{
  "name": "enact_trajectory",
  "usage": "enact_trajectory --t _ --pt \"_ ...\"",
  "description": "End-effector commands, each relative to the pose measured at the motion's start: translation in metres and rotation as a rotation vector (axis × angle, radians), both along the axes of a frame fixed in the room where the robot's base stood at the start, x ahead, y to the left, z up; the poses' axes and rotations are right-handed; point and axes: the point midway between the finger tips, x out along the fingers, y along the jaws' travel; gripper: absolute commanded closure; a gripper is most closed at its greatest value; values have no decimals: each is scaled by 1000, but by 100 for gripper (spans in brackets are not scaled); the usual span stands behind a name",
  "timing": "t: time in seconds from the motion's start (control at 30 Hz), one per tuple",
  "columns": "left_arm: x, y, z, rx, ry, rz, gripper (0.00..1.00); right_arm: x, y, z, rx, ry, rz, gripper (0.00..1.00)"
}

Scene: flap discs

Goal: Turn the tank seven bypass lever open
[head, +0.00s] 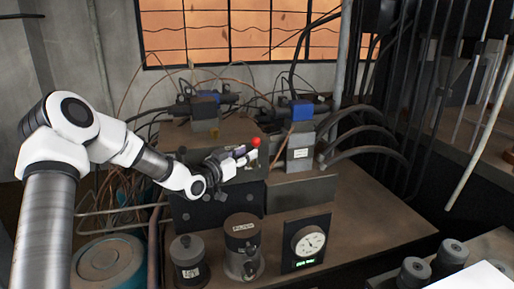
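A red ball knob (256,142), which looks like the end of a lever, shows above the front of the dark valve block (188,212). The lever's shaft and pivot are mostly hidden behind my gripper, so I cannot tell its angle. My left gripper (249,157) reaches in from the left with its fingertips just below the red knob. I cannot tell whether the fingers touch the lever or how far apart they are. No tank seven label is readable here. My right gripper is not in view.
Blue-topped valves (302,111) with cables and hoses stand behind. A labelled grey canister (188,262), a second canister (242,250) and a dial gauge (309,242) with a green display stand in front. The brown bench top (375,215) is clear at right.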

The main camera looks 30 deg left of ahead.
Motion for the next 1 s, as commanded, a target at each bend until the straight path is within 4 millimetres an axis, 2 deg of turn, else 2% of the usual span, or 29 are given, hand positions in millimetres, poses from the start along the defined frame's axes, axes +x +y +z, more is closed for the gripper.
enact_trajectory --t 0.1,0.2,0.5,0.57,0.6,1.0 --pt "23 -4 1 6 2 -3 65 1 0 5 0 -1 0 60" --pt "36 -5 0 3 2 -2 65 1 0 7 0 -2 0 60" --pt "41 -6 0 -1 1 -1 65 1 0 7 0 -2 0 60" --pt "41 -6 0 -1 1 -1 86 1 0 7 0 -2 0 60" --pt "41 -6 0 -1 1 -1 100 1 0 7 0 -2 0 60" --pt "42 -6 2 7 8 0 100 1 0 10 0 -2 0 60"
